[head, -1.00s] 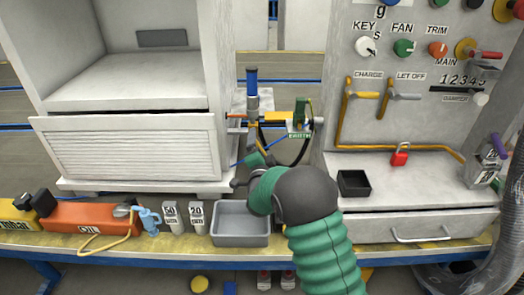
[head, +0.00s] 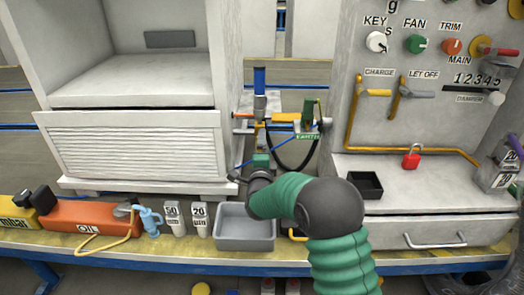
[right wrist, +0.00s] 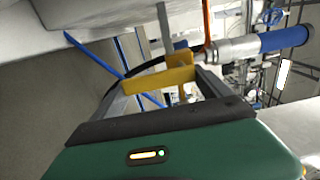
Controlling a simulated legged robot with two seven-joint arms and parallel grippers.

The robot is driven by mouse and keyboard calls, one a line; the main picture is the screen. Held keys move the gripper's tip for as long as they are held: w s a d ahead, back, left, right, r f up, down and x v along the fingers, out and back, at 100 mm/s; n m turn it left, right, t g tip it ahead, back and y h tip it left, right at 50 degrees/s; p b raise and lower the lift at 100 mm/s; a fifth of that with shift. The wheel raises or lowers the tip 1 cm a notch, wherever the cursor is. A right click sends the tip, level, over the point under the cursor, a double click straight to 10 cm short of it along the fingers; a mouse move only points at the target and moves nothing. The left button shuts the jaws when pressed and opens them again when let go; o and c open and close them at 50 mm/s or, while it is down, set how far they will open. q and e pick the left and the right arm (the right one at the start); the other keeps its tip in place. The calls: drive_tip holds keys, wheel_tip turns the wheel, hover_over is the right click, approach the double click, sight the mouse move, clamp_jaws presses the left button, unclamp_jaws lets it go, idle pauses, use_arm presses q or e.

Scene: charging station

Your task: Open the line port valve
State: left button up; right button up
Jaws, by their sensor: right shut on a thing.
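The line port stands in the gap between the two cabinets, with a blue-topped grey fitting (head: 259,88) that also shows in the right wrist view (right wrist: 283,40). In the right wrist view a yellow lever (right wrist: 158,86) lies between the fingers of my right gripper (right wrist: 165,88), which is shut on it. In the head view my green right arm comes up from below and bends left. It hides most of the right gripper (head: 258,162) and the lever's grip. I cannot tell the valve's angle from this. My left gripper is not in view.
A black box (head: 366,184) and red padlock (head: 412,157) are to the right. Black hoses (head: 299,166) hang beside the port.

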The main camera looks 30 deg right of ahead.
drive_tip(key=shift+f, duration=0.45)
drive_tip(key=o, duration=1.7)
drive_tip(key=shift+s, duration=0.1)
drive_tip(key=shift+o, duration=0.9)
drive_tip(key=shift+r, duration=0.1)
drive_tip(key=shift+s+a+r, duration=0.15)
drive_tip(key=shift+s, duration=0.05)
drive_tip(key=p+v, duration=0.4)
drive_tip(key=v, duration=1.2)
drive_tip(key=shift+s, duration=0.2)
